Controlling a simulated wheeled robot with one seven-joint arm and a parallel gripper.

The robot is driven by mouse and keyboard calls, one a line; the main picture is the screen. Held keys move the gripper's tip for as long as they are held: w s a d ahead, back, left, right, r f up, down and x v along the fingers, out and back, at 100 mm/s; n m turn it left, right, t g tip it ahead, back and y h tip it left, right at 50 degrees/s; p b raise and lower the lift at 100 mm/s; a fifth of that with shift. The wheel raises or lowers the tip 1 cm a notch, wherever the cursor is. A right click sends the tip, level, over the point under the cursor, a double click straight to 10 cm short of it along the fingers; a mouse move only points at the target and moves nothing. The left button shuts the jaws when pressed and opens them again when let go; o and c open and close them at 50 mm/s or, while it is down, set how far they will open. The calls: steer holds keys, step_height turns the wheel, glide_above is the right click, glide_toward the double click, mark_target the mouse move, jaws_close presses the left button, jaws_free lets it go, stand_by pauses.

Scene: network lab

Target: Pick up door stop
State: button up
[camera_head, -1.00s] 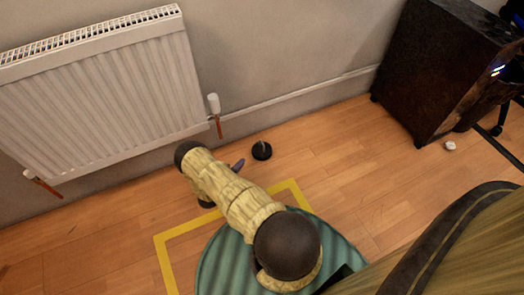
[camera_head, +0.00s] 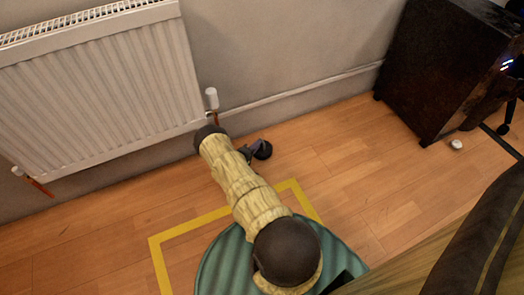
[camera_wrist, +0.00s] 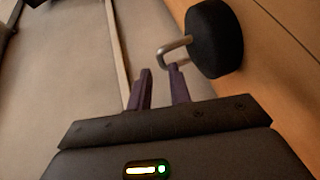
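The door stop is a black round weight (camera_head: 264,150) with a bent metal handle, on the wooden floor near the wall. In the wrist view its black body (camera_wrist: 215,40) is at the upper right and its metal handle (camera_wrist: 174,48) points left. My gripper (camera_head: 250,151) is at the door stop's left side in the head view, partly hidden by my arm. In the wrist view my gripper's purple fingers (camera_wrist: 161,78) are apart, with the handle just beyond the fingertips. The right fingertip overlaps the handle's lower part; I cannot tell whether they touch.
A white radiator (camera_head: 95,90) with a valve and pipe (camera_head: 212,100) is on the wall to the left. A dark cabinet (camera_head: 440,65) stands at the right, with a small white object (camera_head: 456,144) beside it. Yellow tape (camera_head: 190,224) marks the floor; floor right of the door stop is clear.

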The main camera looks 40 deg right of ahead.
mark_target(262, 146)
steer(key=shift+d, duration=0.1)
steer(key=shift+d+f+b, duration=0.25)
steer(key=shift+b, duration=0.2)
steer(key=b+x, duration=0.3)
steer(key=x, duration=0.1)
steer(key=shift+f, duration=0.15)
steer(key=shift+d, duration=0.2)
jaws_close()
steer(key=shift+w, duration=0.1)
stand_by(0.9)
